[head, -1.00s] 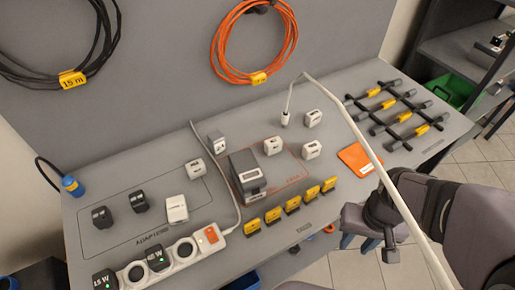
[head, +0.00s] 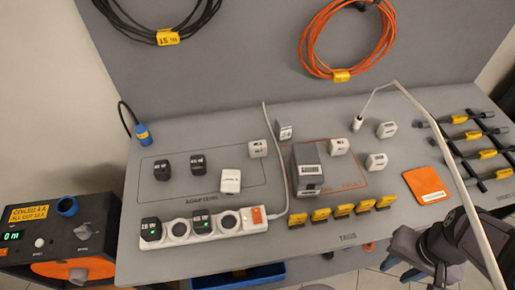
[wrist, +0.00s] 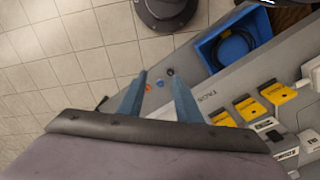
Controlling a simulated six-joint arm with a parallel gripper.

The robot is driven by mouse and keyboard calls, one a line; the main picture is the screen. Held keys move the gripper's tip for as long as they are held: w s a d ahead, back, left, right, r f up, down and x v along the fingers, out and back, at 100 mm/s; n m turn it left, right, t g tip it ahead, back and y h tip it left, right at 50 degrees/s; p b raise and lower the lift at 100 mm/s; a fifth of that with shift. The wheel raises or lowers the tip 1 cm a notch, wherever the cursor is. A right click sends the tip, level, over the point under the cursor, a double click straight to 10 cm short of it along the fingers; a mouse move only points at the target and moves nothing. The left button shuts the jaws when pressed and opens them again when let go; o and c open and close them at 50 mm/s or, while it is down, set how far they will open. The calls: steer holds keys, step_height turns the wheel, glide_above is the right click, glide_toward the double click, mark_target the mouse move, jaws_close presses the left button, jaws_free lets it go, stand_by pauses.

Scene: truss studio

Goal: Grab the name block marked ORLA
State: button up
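Several small white blocks with dark print stand on the grey bench in the head view: one at the left (head: 258,148), one by the cable (head: 284,131), one behind the outlined area's right part (head: 338,147), and two further right, a rear one (head: 386,130) and a front one (head: 376,161). Their print is too small to read, so I cannot tell which is ORLA. In the wrist view, white blocks (wrist: 265,124) show at the right edge. My gripper (wrist: 158,95) is open and empty, its two blue-grey fingers apart, over the floor beyond the bench's edge.
A grey labelled box (head: 309,165) stands amid the blocks. Yellow tags (head: 343,210) line the front edge. A power strip (head: 205,228), an orange card (head: 427,185) and a black rack (head: 480,140) take up space. A white tube (head: 440,140) arches across. A blue bin (wrist: 235,40) sits low.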

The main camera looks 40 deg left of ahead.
stand_by(0.4)
steer(key=o, duration=0.9)
